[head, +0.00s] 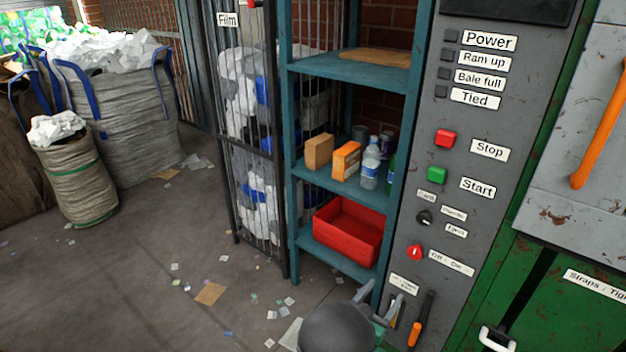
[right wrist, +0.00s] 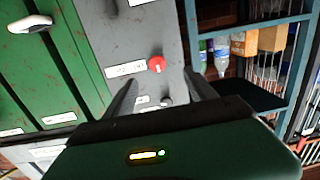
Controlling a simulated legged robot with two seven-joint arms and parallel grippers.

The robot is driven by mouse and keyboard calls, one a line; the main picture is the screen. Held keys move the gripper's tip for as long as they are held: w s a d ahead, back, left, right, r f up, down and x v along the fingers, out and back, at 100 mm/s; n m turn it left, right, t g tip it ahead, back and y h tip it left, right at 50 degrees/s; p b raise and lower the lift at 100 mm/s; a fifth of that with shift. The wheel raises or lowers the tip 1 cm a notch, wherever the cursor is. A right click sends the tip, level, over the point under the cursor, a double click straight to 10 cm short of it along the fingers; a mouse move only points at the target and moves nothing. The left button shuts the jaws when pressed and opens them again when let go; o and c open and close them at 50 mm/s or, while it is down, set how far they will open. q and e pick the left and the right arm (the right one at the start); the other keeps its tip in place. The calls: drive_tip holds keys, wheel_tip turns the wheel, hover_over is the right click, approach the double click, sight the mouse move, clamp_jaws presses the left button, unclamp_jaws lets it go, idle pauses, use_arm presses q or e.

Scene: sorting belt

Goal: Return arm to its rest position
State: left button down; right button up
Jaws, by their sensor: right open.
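My right gripper (head: 382,301) is low in the head view, in front of the lower part of the grey control panel (head: 408,217). Its two fingers stand apart with nothing between them. In the right wrist view the open fingers of my right gripper (right wrist: 163,92) point toward the panel, near the red Off/On knob (right wrist: 156,64). That red knob also shows in the head view (head: 415,252). I cannot tell whether a finger touches the panel. My left gripper is in neither view.
A teal shelf (head: 350,71) left of the panel holds boxes, bottles and a red bin (head: 348,232). Sacks (head: 125,110) stand far left. The floor between is open, with scattered scraps.

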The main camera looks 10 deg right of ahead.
drive_tip(key=s+a+f+n+g+y, duration=0.1)
drive_tip(key=s+a+n+g+y, duration=0.3)
drive_tip(key=a+y, duration=0.65)
drive_tip(key=s+d+n+g+y, duration=0.25)
drive_tip(key=s+n+g, duration=0.25)
drive_tip(key=s, duration=1.3)
drive_tip(key=w+p+v, duration=0.3)
drive_tip(key=p+v, duration=1.1)
drive_tip(key=v, duration=0.1)
drive_tip(key=shift+a+r+p, duration=0.2)
drive_tip(key=shift+r+p, duration=0.15)
drive_tip(key=shift+w, duration=0.25)
